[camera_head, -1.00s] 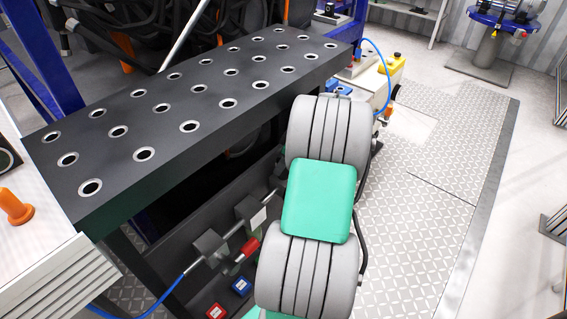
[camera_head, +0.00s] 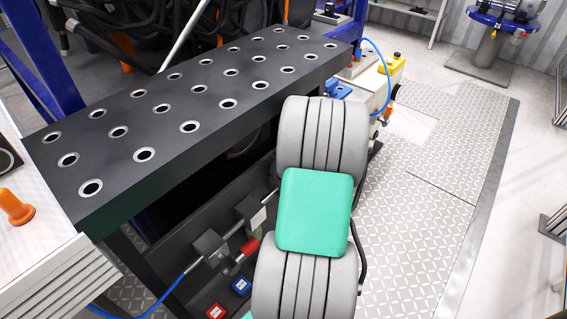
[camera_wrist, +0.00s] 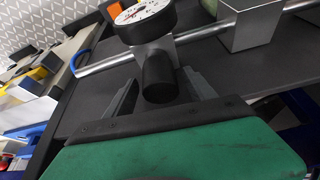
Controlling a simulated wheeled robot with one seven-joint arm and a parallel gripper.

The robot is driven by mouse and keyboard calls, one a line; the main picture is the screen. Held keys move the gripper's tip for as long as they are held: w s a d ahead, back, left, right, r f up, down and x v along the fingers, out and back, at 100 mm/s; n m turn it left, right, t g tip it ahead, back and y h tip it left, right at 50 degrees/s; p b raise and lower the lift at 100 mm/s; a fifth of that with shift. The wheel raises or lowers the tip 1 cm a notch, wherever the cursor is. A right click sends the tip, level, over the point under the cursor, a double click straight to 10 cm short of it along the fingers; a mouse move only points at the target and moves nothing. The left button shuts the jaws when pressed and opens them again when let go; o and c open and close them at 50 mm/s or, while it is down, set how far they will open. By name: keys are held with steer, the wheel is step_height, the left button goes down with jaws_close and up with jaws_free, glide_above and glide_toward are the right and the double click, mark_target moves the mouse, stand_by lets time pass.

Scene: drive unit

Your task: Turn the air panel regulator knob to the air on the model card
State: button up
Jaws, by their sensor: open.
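In the wrist view a round dial gauge (camera_wrist: 147,14) with a white face sits on a grey block at the top. A dark cylindrical knob (camera_wrist: 160,80) sticks out below it toward my gripper (camera_wrist: 160,95). My gripper is open, with one finger to the left of the knob and one to the right. The knob lies between the fingers in the picture, but I cannot tell whether either touches it. In the head view my arm hides the gripper, and I cannot make out the gauge and knob. I cannot identify the model card.
A metal pipe (camera_wrist: 100,65) runs past the gauge to a grey block (camera_wrist: 251,26). In the head view a red handle (camera_head: 250,247), a red square (camera_head: 216,311) and a blue square (camera_head: 242,285) sit low beneath a black perforated tabletop (camera_head: 170,105).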

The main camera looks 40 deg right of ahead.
steer(key=p+v, duration=0.1)
steer(key=v, duration=0.6)
steer(key=shift+s+r, duration=0.2)
steer(key=shift+r, duration=0.15)
